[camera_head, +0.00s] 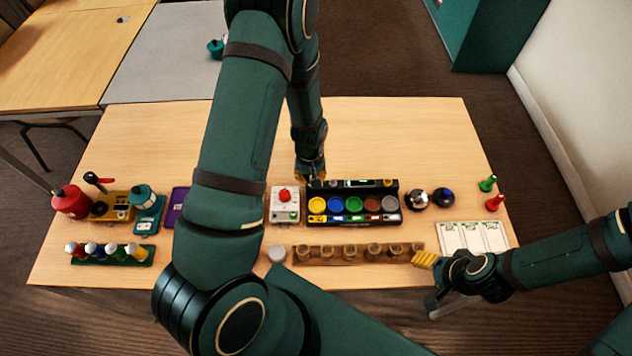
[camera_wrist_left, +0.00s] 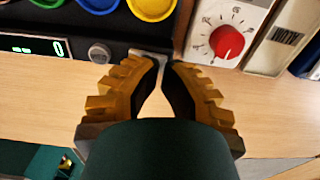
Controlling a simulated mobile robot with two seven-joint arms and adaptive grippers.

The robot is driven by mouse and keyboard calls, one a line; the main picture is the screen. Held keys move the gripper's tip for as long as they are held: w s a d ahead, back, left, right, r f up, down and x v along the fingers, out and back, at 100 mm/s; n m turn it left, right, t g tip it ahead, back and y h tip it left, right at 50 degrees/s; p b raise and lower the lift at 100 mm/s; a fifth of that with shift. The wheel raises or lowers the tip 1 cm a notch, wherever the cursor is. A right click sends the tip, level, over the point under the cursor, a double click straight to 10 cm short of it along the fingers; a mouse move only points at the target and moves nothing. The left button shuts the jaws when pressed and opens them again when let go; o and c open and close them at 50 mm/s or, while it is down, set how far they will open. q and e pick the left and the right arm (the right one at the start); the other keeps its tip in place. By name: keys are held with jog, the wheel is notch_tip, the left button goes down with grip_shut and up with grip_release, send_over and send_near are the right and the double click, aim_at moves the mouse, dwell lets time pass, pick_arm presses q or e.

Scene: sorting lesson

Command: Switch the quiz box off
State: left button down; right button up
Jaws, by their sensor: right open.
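The quiz box (camera_head: 352,219) is a black box with a row of coloured round buttons and small lit green displays behind them. In the left wrist view a display (camera_wrist_left: 35,46) shows a green 0 beside a silver knob (camera_wrist_left: 99,53). A small grey metal plate (camera_wrist_left: 148,56) sits on its edge; whether it carries a switch lever is hidden by the fingertips. My left gripper (camera_head: 311,172) is at the box's back left corner, its fingertips (camera_wrist_left: 165,64) nearly together over the plate. My right gripper (camera_head: 430,281) is open and empty near the table's front right.
A white box with a red dial (camera_head: 285,203) stands just left of the quiz box. A wooden rack of cups (camera_head: 340,255) lies in front. A white card (camera_head: 472,238) is near my right gripper. Bells (camera_head: 416,198) stand to the right.

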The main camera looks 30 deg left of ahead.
pick_arm(q)
jog(key=shift+f+b, duration=0.6)
jog(key=shift+f, duration=0.15)
pick_arm(e)
jog(key=shift+f, duration=0.65)
jog(key=shift+r, duration=0.1)
pick_arm(q)
jog(key=shift+r+p, duration=2.55)
jog(key=shift+r, duration=1)
pick_arm(e)
notch_tip(320, 180, up, 5)
jog(key=shift+f, duration=0.1)
